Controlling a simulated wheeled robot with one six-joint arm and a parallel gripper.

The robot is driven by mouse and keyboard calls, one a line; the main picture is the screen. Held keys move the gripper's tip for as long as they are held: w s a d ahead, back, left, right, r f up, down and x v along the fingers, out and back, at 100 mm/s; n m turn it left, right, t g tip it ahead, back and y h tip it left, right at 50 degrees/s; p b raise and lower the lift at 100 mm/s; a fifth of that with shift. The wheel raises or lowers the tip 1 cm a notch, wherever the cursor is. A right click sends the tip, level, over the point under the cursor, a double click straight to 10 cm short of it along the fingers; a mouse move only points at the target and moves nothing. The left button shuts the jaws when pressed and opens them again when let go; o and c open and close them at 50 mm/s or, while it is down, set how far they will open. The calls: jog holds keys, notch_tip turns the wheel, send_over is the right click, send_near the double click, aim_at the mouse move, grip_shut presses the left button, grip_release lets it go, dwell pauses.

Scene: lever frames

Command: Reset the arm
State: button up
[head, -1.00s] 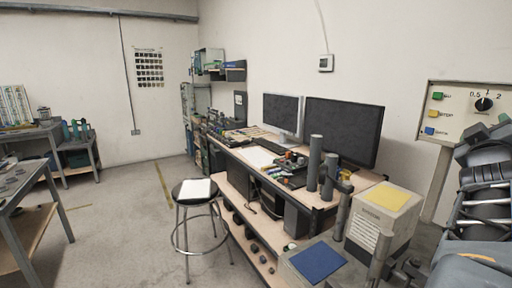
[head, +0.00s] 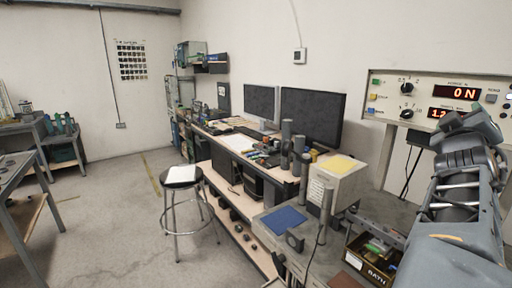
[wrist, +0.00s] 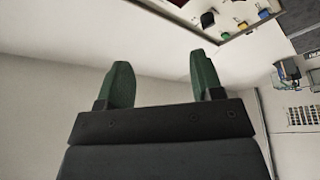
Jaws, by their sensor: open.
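My gripper (wrist: 163,85) shows in the wrist view with its two green fingers spread apart. It is open and nothing is between the fingers. Behind it are bare wall and, at the top, part of the control panel. In the head view my grey arm rises at the right edge in front of the panel; I cannot make out the fingers there.
The control panel (head: 425,97) has knobs, coloured buttons and lit displays, one reading ON. A workbench with two monitors (head: 312,115) stands along the wall. A stool (head: 181,183) stands on open floor. A labelled bin (head: 368,270) is near my arm.

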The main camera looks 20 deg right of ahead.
notch_tip(320, 180, down, 10)
jog(key=s+d+m+g+y, duration=0.1)
jog(key=m+g+y, duration=0.2)
jog(key=m+g, duration=0.15)
jog(key=w+a+f+g+y, duration=0.1)
jog(key=w+a+f+y, duration=0.15)
jog(key=a+f, duration=0.35)
jog(key=w+a+f+g+y, duration=0.1)
jog(key=a+f+y, duration=0.25)
jog(key=f, duration=0.45)
jog(key=a+f+n+y, duration=0.2)
jog(key=a+f+y, duration=0.1)
jog(key=a, duration=0.7)
jog(key=a+f+n+g+y+p, duration=0.1)
jog(key=a+f, duration=0.4)
jog(key=a, duration=0.5)
jog(key=a+f+n+y+p, duration=0.1)
jog(key=a+f+n+y, duration=0.2)
jog(key=a, duration=0.7)
jog(key=shift+w+a+f+y, duration=0.3)
jog(key=shift+f+y, duration=0.2)
jog(key=shift+y, duration=0.4)
jog(key=shift+n+g, duration=0.25)
